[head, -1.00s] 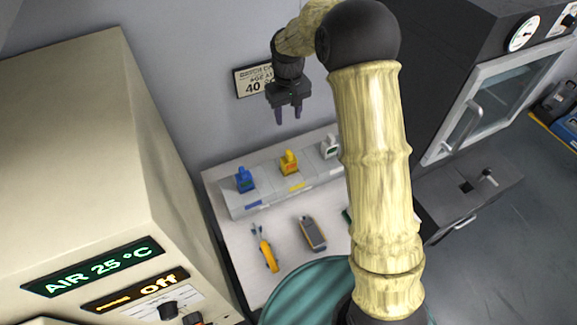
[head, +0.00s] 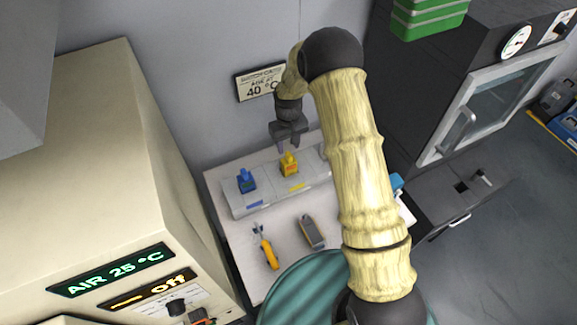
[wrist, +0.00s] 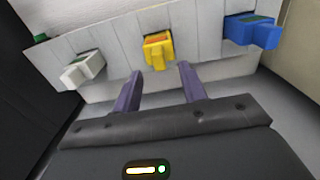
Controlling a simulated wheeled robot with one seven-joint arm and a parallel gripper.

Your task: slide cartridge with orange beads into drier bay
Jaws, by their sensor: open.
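A pale rack (head: 240,207) on the bench holds a blue piece (head: 246,180) and a yellow piece (head: 289,163). The wrist view also shows a white piece (wrist: 83,69) left of the yellow one. I cannot make out orange beads in any piece, nor tell which opening is the drier bay. My gripper (head: 289,147) is open and empty, pointing down just above and near the yellow piece. In the wrist view, the yellow piece (wrist: 158,50) lies just beyond the gap between the two purple fingers. My arm hides the rack's right end in the head view.
A yellow-handled tool (head: 268,250) and a grey handheld device (head: 312,231) lie on the bench (head: 290,259). A beige machine (head: 90,190) reading "AIR 25 °C" and "off" stands left. A dark cabinet with a glass door (head: 500,100) stands right. A green stack (head: 430,18) sits on top.

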